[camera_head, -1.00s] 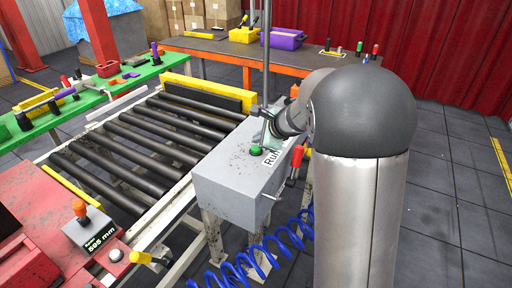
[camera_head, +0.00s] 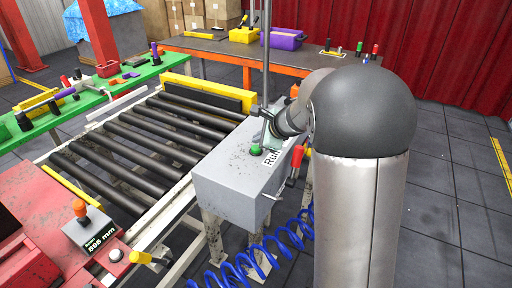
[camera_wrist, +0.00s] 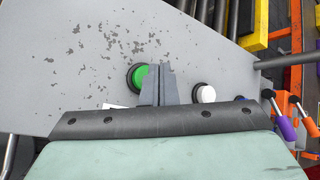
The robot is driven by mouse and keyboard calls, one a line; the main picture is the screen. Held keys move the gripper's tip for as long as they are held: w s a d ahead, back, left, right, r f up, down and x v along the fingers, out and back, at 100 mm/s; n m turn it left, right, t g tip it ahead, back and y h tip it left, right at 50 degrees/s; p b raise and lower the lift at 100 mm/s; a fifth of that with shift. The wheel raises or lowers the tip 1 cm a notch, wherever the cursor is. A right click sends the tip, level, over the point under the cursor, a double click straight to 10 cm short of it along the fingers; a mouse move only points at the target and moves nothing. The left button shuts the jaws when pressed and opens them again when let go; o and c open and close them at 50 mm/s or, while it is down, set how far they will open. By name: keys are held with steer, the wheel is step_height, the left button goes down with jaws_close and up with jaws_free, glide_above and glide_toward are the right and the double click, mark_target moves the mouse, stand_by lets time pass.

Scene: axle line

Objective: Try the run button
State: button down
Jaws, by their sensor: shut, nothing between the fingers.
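The green run button (camera_head: 256,150) sits in a dark ring on top of the grey control box (camera_head: 228,185), next to a "Run" label (camera_head: 271,157). In the wrist view the green button (camera_wrist: 138,76) is partly covered on its right by my fingers. My gripper (camera_wrist: 158,70) is shut and empty, with its tips over the right edge of the button. I cannot tell whether the tips touch it or whether it is pressed in. A white button (camera_wrist: 206,94) lies to the right of the fingers on the same box (camera_wrist: 85,50).
A roller conveyor (camera_head: 150,130) runs left of the box. A thin upright pole (camera_head: 266,60) stands behind it. A red-handled lever (camera_head: 296,160) and a coiled blue hose (camera_head: 265,252) are at its front right. A red machine (camera_head: 35,225) stands at the front left.

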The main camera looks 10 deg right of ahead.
steer(key=shift+f, duration=0.1)
steer(key=shift+f+b, duration=0.35)
steer(key=shift+b, duration=0.1)
steer(key=shift+f+b, duration=0.4)
steer(key=shift+b, duration=0.05)
stand_by(0.4)
steer(key=shift+r, duration=0.1)
steer(key=shift+r+p, duration=0.65)
steer(key=shift+r, duration=0.1)
step_height(320, 180, up, 5)
steer(key=p, duration=0.4)
stand_by(0.9)
